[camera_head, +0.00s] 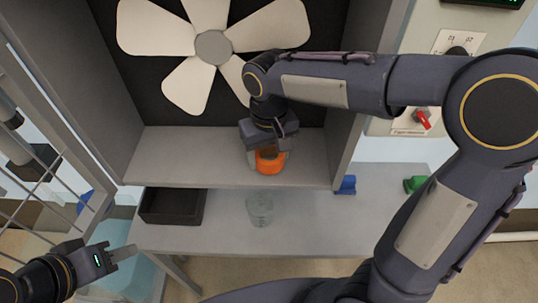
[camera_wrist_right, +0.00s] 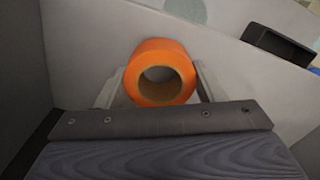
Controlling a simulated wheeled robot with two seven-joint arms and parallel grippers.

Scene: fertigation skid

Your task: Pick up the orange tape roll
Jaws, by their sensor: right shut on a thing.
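The orange tape roll (camera_head: 269,161) is at the front part of the grey shelf (camera_head: 190,160), below the white fan. My right gripper (camera_head: 267,150) reaches down to it from above and is shut on it. In the right wrist view the roll (camera_wrist_right: 160,58) sits between the two fingers (camera_wrist_right: 160,88), with its round hole facing the camera. I cannot tell whether the roll touches the shelf. My left gripper (camera_head: 124,253) is at the lower left, away from the roll; its finger gap is not clear.
A white fan (camera_head: 212,48) stands at the back of the shelf. On the lower grey surface are a black tray (camera_head: 172,220), a clear beaker (camera_head: 260,209), a blue object (camera_head: 346,185) and a green object (camera_head: 415,184). Side walls bound the shelf left and right.

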